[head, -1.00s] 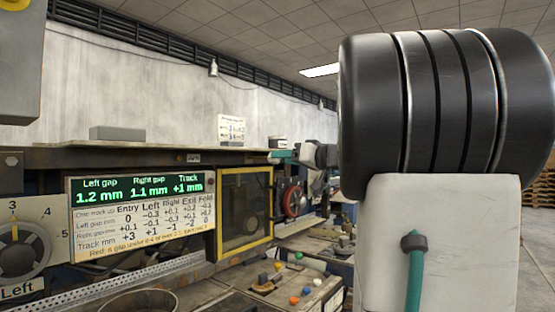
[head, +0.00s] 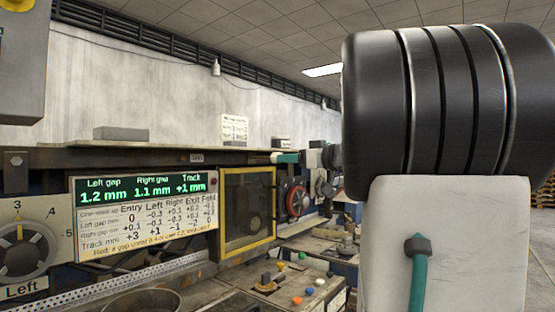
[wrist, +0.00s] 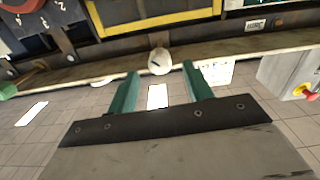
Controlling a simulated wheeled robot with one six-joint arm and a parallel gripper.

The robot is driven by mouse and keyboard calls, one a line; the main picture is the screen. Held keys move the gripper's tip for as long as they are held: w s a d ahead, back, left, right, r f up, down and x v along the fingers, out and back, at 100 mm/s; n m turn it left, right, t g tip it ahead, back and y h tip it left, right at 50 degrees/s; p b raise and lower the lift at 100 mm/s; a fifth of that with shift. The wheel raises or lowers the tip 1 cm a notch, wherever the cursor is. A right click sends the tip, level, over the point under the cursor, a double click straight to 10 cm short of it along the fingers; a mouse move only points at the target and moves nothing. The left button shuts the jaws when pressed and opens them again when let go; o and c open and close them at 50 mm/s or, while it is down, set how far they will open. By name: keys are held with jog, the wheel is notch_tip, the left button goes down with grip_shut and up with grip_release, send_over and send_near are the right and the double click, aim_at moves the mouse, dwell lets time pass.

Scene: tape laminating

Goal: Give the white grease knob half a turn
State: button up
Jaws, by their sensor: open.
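A white round knob (wrist: 160,61) with a dark line across its face shows in the wrist view, at the edge of a long beam. It fits the white grease knob. My gripper (wrist: 160,69) has two teal fingers, open and apart, with the knob in line with the gap between their tips. I cannot tell whether the tips reach beside it, and I see no contact. In the head view my gripper (head: 287,157) is small, near the right end of the machine's top shelf.
A yellow-framed guard window (head: 247,215) and a gap display (head: 143,213) face me on the machine. Several coloured balls, one white (head: 320,282), stand on a low panel. In the wrist view a grey box with a red button (wrist: 312,96) is at right.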

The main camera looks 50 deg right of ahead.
aim_at(273, 158)
jog(key=w, duration=0.7)
jog(key=shift+w+a, duration=0.1)
jog(key=shift+a, duration=0.15)
jog(key=c, duration=1)
